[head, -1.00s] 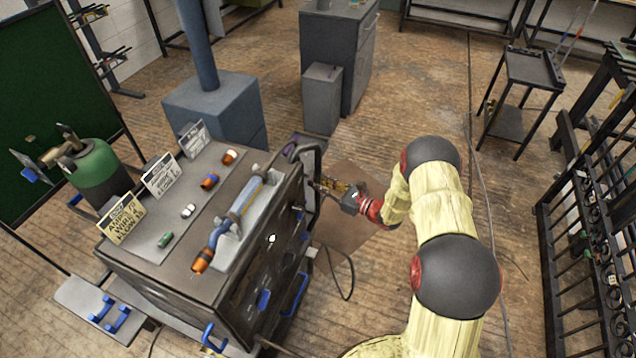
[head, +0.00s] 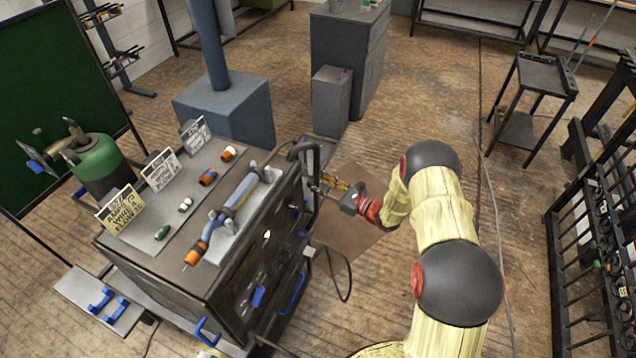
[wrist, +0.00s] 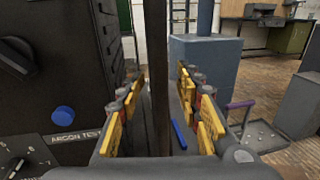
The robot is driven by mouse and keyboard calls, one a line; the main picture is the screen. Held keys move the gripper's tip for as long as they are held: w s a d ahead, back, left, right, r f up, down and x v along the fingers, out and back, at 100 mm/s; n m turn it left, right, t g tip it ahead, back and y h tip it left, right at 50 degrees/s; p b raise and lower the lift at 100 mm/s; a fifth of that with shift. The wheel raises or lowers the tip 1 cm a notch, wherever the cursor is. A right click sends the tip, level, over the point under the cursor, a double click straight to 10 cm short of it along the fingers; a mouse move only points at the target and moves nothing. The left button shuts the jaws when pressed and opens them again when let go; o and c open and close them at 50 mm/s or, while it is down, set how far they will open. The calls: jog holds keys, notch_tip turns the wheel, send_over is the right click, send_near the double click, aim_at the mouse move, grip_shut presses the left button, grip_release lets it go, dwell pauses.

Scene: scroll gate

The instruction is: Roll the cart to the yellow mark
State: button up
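The cart (head: 150,270) is a dark welding machine on a base, with a green gas cylinder (head: 95,165) at its left and cards, connectors and a torch on top. A dark upright bar (head: 308,185) stands at its right end. My gripper (head: 329,183) is at that bar, low beside the cart's right end. In the wrist view the bar (wrist: 158,80) runs between my yellow-padded fingers, with a gap visible on each side. The fingers look open around it. I cannot make out a yellow mark on the floor in either view.
A blue-grey column base (head: 225,110) and grey cabinets (head: 347,60) stand behind the cart. A brown sheet (head: 350,235) lies on the floor under my gripper. A small black table (head: 530,95) and a rack (head: 595,240) are at the right. A cable hangs by the cart.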

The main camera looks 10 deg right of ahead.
jog(key=v, duration=1.2)
jog(key=shift+f, duration=0.15)
